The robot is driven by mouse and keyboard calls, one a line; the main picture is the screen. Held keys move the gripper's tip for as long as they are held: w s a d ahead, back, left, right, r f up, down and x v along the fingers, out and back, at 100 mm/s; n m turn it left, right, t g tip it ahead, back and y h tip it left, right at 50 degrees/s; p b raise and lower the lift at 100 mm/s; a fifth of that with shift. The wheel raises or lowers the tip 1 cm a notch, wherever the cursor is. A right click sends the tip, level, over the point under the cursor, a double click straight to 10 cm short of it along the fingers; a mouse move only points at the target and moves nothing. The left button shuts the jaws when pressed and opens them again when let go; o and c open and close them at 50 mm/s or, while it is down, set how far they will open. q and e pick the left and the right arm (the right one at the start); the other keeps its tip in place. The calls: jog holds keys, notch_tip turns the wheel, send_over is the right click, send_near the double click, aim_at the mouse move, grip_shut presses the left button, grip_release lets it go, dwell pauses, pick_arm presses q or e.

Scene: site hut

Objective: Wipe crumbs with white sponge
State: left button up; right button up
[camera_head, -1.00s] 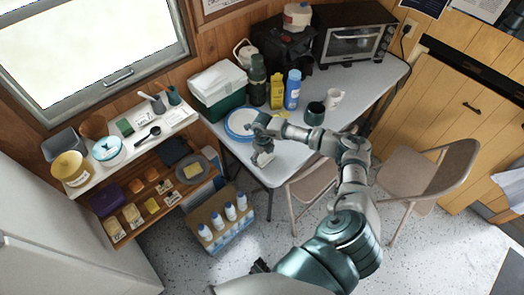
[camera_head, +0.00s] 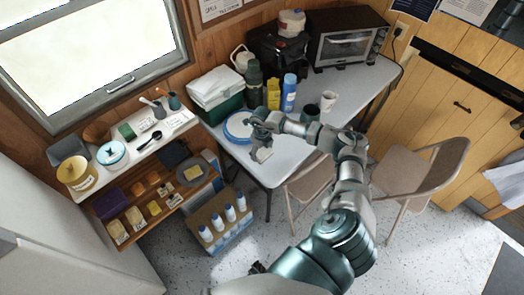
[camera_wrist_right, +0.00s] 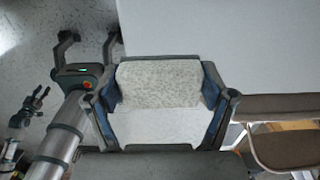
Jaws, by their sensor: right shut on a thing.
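My right gripper (camera_head: 262,147) is shut on the white sponge (camera_wrist_right: 160,84) and holds it above the front left corner of the grey table (camera_head: 290,152). The sponge also shows as a small pale block in the head view (camera_head: 263,155). In the wrist view both fingers press its sides. I cannot tell whether the sponge touches the table. No crumbs can be made out at this size. My left gripper (camera_wrist_right: 36,101) shows small at the left of the wrist view, fingers apart and empty. It is low, away from the table.
A blue-rimmed plate (camera_head: 238,127) lies just left of my right gripper. Behind stand a cooler (camera_head: 216,92), a blue bottle (camera_head: 289,92), a dark cup (camera_head: 311,112) and a white mug (camera_head: 328,100). A folding chair (camera_head: 423,168) stands right of the table.

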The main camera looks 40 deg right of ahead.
pick_arm(q)
jog(key=shift+s+a+p, duration=0.2)
jog(key=shift+s+p, duration=0.1)
jog(key=shift+s, duration=0.85)
